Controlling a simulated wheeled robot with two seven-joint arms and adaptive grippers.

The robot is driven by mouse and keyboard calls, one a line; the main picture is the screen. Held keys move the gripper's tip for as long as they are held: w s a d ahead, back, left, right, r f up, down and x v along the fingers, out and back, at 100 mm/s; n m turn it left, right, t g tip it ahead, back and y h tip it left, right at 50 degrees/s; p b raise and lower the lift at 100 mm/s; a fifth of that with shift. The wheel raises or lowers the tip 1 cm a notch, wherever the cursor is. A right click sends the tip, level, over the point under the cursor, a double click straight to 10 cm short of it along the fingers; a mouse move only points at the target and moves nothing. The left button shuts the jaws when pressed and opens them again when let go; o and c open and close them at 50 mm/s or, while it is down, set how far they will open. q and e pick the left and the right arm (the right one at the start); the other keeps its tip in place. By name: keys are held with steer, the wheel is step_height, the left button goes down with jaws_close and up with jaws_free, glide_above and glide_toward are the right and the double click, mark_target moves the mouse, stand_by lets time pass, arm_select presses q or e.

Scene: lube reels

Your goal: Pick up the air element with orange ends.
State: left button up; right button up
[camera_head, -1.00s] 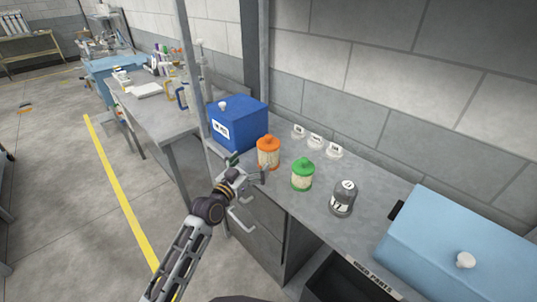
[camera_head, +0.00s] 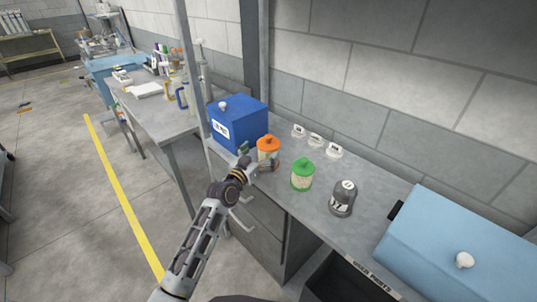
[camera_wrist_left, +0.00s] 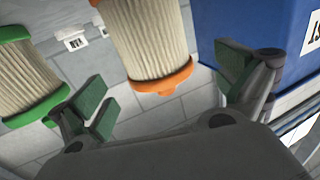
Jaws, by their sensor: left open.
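The air element with orange ends (camera_head: 268,146) stands upright on the grey bench, in front of the blue box. My left gripper (camera_head: 259,160) is at its near side in the head view, with its fingers partly hidden by the wrist. In the left wrist view the element's pleated body and orange end (camera_wrist_left: 158,60) show between the open, green-padded fingers of my left gripper (camera_wrist_left: 170,95). I see no finger pressed on it. The air element with green ends (camera_head: 302,175) stands to the right; it shows at the left of the wrist view (camera_wrist_left: 27,75). My right gripper is not in view.
A blue box (camera_head: 239,122) stands close behind and left of the orange element. A grey canister (camera_head: 343,198) and a light blue box (camera_head: 460,245) stand to the right. Several white labels (camera_head: 316,141) lie near the wall.

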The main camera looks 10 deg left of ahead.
mark_target(268, 142)
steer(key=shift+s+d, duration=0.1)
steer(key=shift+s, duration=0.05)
arm_select(q)
steer(key=shift+w+d+r, duration=0.1)
steer(key=shift+w+d, duration=0.1)
steer(key=shift+w, duration=0.25)
steer(key=shift+x, duration=1.1)
steer(key=shift+w+d, duration=0.25)
steer(key=shift+w, duration=0.3)
steer(key=shift+w+d+p, duration=0.1)
steer(key=shift+w+p, duration=0.2)
steer(key=shift+w, duration=0.05)
steer(key=shift+r, duration=0.1)
steer(key=c, duration=1.1)
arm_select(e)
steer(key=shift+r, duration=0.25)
